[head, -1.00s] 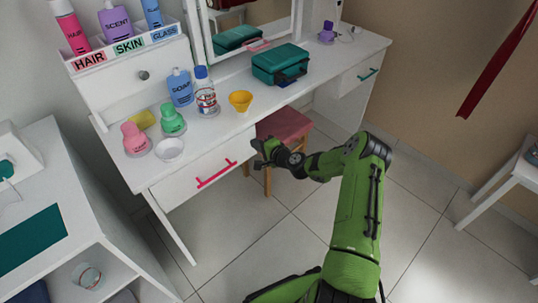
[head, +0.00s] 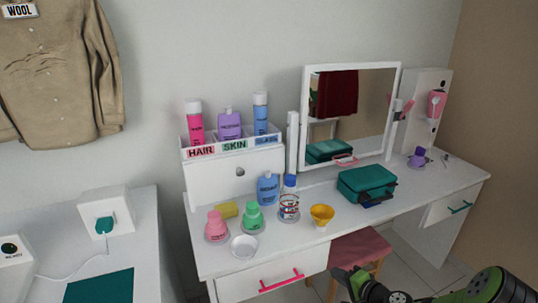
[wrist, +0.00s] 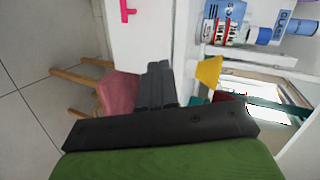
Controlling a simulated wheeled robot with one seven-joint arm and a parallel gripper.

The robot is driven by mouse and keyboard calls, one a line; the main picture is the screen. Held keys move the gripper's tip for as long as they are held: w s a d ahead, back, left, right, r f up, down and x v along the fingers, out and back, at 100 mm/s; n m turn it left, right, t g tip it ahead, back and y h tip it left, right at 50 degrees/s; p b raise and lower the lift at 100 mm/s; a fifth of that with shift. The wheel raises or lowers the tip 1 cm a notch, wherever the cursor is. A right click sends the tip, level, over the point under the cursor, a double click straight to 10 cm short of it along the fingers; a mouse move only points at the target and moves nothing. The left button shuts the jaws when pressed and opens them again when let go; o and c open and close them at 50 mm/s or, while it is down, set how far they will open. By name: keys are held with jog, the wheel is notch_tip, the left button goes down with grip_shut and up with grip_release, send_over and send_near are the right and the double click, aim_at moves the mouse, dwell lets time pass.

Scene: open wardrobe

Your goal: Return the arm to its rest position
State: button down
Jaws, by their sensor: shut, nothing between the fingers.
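My green arm shows at the lower right of the head view, with my gripper (head: 345,281) at the picture's bottom edge, in front of the vanity table (head: 440,200) and over the pink stool (head: 362,248). In the wrist view my gripper (wrist: 158,75) is shut, its dark fingers together with nothing between them. It is apart from the table front. The lower part of my arm is outside the head view.
On the table stand a yellow funnel (head: 321,214), a teal case (head: 367,187), a mirror (head: 350,110) and several bottles. The drawer with the pink handle (head: 282,281) is shut. A white side unit (head: 60,222) stands at left.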

jog(key=s+a+r+n+g+h+p, duration=0.1)
jog(key=s+a+r+n+g+p, duration=0.3)
jog(key=r, duration=0.6)
jog(key=s+a+r+n+g+h+p, duration=0.1)
jog(key=s+a+r+n+g, duration=0.2)
jog(key=s+a+r+n, duration=0.55)
jog(key=s+d+r+m+h+p, duration=0.1)
jog(key=s+d+r+h+p, duration=0.2)
jog(key=s+r, duration=1.3)
jog(key=s+h+p, duration=0.1)
jog(key=s+p, duration=0.1)
jog(key=s, duration=0.1)
jog(key=shift+s+r+t, duration=0.3)
jog(key=shift+s, duration=0.05)
jog(key=shift+m, duration=0.25)
